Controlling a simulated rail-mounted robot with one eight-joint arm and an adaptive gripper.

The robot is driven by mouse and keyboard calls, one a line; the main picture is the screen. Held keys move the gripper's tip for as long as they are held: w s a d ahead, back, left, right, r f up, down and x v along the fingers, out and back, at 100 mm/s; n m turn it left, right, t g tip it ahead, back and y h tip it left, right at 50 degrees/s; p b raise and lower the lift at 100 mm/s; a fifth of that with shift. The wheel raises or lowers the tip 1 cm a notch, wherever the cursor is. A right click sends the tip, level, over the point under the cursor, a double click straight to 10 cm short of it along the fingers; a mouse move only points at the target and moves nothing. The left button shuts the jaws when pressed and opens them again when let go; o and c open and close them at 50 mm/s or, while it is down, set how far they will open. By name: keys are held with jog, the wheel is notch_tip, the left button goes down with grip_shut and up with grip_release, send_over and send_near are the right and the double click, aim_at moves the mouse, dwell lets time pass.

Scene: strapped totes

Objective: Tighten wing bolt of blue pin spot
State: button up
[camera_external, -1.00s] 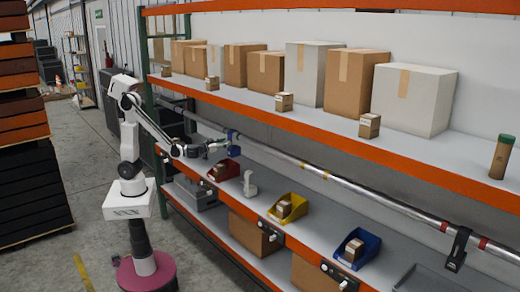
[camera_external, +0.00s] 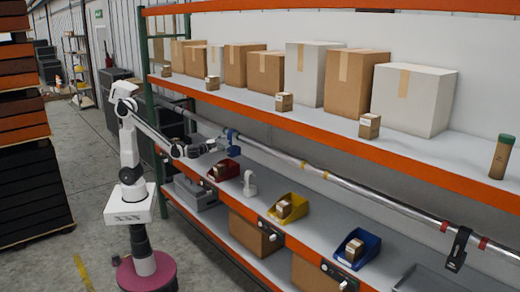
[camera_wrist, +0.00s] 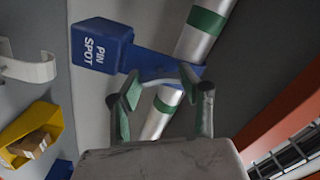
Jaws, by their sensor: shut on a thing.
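The blue pin spot (camera_wrist: 102,45), lettered PIN SPOT, hangs on a metal pipe (camera_wrist: 190,45) by a blue clamp (camera_wrist: 165,67) between two green tape bands. It also shows small in the external view (camera_external: 230,134). My gripper (camera_wrist: 165,103) is at the clamp, its fingers on either side of the pipe in the wrist view. It is shut on what appears to be the wing bolt, which is mostly hidden between the fingers. In the external view my gripper (camera_external: 216,146) reaches to the pipe just below the pin spot.
The pipe runs along the rack between two shelves. Below it stand a red bin (camera_external: 229,168), a white stand-like piece (camera_external: 249,184), a yellow bin (camera_external: 292,205) and a blue bin (camera_external: 360,246). A black clamp (camera_external: 458,248) hangs farther right. Boxes line the upper shelf.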

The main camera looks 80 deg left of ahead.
jog(key=m+b, duration=0.1)
jog(key=m, duration=0.4)
jog(key=shift+m, duration=0.3)
dwell(0.4)
jog(key=o, duration=1.2)
jog(key=shift+c, duration=0.2)
jog(key=v, duration=1.2)
jog(key=shift+f, duration=0.15)
